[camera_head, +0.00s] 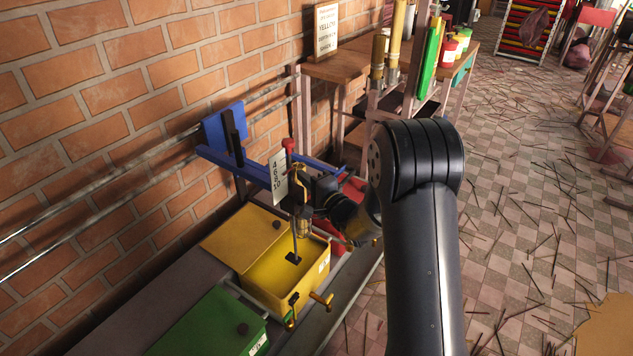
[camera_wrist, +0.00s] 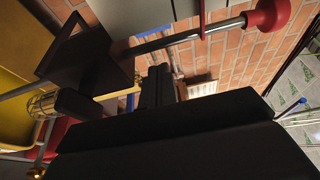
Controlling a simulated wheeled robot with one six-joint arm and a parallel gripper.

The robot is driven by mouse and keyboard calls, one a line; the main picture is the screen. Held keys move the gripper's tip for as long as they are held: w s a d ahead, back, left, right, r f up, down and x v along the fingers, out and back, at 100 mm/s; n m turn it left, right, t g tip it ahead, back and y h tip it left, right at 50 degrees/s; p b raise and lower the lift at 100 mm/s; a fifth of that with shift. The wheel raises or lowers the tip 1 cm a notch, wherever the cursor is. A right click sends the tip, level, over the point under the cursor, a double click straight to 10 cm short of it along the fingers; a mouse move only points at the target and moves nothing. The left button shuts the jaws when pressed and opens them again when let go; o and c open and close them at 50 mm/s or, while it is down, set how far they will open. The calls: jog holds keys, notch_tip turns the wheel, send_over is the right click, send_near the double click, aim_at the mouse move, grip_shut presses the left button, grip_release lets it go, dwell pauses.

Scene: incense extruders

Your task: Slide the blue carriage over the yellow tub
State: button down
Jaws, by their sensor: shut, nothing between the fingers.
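The blue carriage (camera_head: 222,129) hangs on two steel rails along the brick wall, its blue arms reaching out to the right. Its arms carry a white number plate (camera_head: 279,176) and an upright rod with a red knob (camera_head: 288,144); the knob also shows in the wrist view (camera_wrist: 268,14). The yellow tub (camera_head: 270,292) stands below, its lid pushed back and its inside partly visible. The rod's dark lower end appears over the tub's opening. My gripper (camera_head: 311,192) is shut and empty beside the rod; whether it touches the carriage is unclear. Its dark fingers (camera_wrist: 160,88) show in the wrist view.
A green tub (camera_head: 212,322) stands in front of the yellow one, and a red tub (camera_head: 352,189) lies behind, partly hidden by my arm. Brass taps (camera_head: 322,301) stick out from the yellow tub's front. A wooden table (camera_head: 340,66) with a sign stands behind. The tiled floor at right is littered with sticks.

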jog(key=shift+s+a, duration=0.45)
jog(key=shift+s, duration=0.1)
